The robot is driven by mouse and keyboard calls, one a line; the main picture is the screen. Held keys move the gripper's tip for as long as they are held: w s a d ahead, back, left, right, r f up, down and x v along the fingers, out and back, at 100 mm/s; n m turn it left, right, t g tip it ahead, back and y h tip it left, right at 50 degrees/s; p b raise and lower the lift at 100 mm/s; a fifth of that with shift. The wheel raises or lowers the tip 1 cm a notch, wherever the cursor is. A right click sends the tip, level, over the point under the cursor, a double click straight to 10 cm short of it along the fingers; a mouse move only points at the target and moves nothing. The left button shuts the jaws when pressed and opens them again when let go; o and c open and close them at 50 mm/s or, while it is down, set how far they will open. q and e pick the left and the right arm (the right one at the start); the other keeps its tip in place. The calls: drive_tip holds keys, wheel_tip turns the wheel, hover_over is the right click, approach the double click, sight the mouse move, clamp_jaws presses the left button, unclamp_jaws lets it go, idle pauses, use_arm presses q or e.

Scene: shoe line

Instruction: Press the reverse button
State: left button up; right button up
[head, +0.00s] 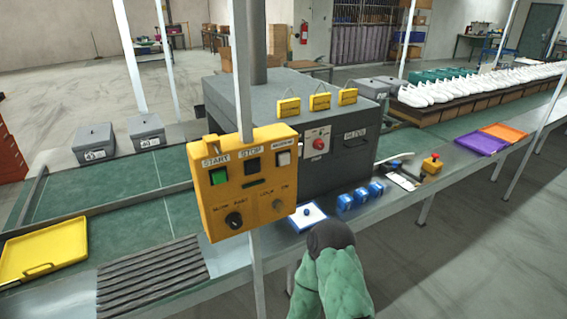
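A yellow control box (248,190) is fixed to a light post in the middle of the head view. Its top row has a green button (218,176) under the label START, a dark button (252,166) under STOP, and a whitish button (284,158) at the right under a small label that is hard to read. Below are a black knob (234,220) and a small key-like switch (278,205). One green-sleeved arm of mine rises from the bottom, right of centre, and looks like my right. Its dark end (330,237) is below and right of the box, apart from it; its fingers cannot be made out. My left gripper is out of view.
A grey machine (325,130) stands behind the box over the green conveyor (125,190). A yellow tray (42,250) is at left.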

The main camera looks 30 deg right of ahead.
drive_tip(key=shift+c, duration=0.2)
clamp_jaws()
drive_tip(key=shift+r, duration=0.1)
idle(1.3)
